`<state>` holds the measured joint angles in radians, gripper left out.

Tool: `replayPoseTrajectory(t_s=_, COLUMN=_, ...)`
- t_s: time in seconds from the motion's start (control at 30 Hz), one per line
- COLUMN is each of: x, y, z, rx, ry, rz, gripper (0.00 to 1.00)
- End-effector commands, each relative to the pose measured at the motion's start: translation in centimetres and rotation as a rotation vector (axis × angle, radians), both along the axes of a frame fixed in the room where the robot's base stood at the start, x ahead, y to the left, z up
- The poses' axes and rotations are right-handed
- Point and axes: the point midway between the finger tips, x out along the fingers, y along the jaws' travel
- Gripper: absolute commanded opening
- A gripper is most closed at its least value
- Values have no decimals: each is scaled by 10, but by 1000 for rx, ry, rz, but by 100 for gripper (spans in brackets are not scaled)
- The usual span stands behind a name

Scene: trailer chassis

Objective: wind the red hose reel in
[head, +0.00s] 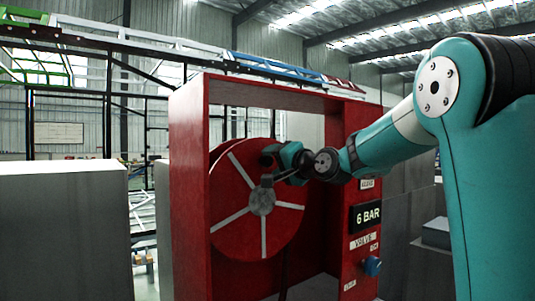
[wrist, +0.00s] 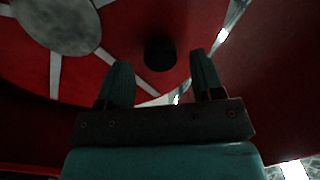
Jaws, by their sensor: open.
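The red hose reel (head: 232,225) stands upright inside a red open-fronted frame (head: 189,200). It has pale grey spokes and a round grey hub (head: 262,202). My gripper (head: 276,166) is in front of the upper right part of the reel, above the hub, and partly hides it. In the wrist view, my gripper (wrist: 160,72) has its fingers spread apart. A short dark cylinder, seemingly the reel's handle (wrist: 160,53), shows in the gap between the fingertips against the red disc. I cannot tell how deep it sits between them. The hub (wrist: 58,22) is at the upper left there.
The frame's right post carries a "6 BAR" display (head: 367,216), labels and a blue knob (head: 372,266). A grey block (head: 62,230) stands at the left. A truss-like chassis (head: 150,50) runs behind. My arm reaches in from the right, past the right post.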

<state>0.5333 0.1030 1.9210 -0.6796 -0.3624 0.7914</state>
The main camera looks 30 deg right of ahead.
Motion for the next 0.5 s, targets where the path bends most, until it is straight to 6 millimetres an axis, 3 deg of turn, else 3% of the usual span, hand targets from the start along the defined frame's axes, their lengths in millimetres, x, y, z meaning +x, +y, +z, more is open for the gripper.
replayPoseTrajectory(t_s=0.2, x=26, y=3, z=1, rx=0, ry=0, rz=1, gripper=61)
replayPoseTrajectory(t_s=0.5, x=32, y=3, z=0, rx=-1, ry=0, rz=0, gripper=61)
